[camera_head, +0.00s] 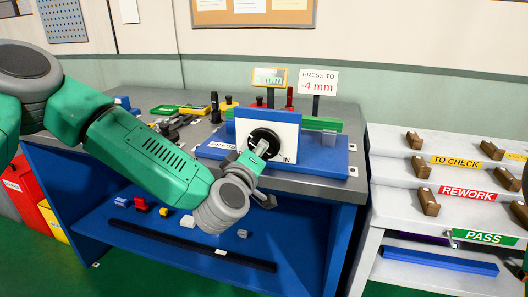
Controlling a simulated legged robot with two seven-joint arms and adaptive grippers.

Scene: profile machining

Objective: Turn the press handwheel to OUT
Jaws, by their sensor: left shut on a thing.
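The press stands on the bench with a white front panel (286,128) on a blue base (333,164). Its black handwheel (264,136) is on that panel. My left gripper (262,150) reaches up from the lower left and is shut on the lower part of the handwheel, covering some of it. An "IN" label shows to the lower right of the wheel; an OUT label cannot be seen. A yellow-framed display (269,78) stands above, its reading too small to tell. A sign (318,81) reads "PRESS TO -4 mm". My right gripper is not in view.
Small parts and yellow and green trays (195,110) lie on the grey bench (310,185) to the left. A blue shelf below holds a long dark bar (190,245) and small blocks. A white rack (395,200) labelled TO CHECK, REWORK and PASS stands at right.

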